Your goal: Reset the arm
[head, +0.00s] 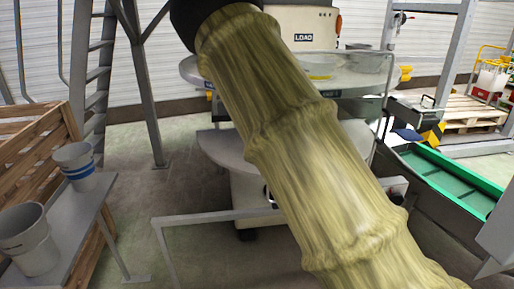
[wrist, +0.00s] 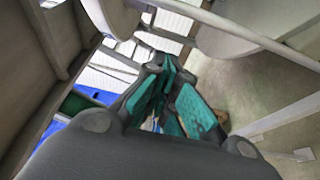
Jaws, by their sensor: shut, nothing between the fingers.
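My gripper (wrist: 166,72) shows in the wrist view, with dark fingers and teal pads. Its fingertips are close together at the far end, with nothing seen between them. It points past a pale round-edged machine part and a grey frame, and I see it touching neither. In the head view my arm, in a wrinkled yellowish sleeve, crosses from top centre to bottom right. The gripper itself does not show there.
A machine with a LOAD label (head: 304,38) and a round grey table (head: 190,70) stand behind my arm. A green-lined trough (head: 450,178) is at right. Two buckets, one blue-striped (head: 76,163), stand on a bench at left. A low rail (head: 205,216) crosses the floor.

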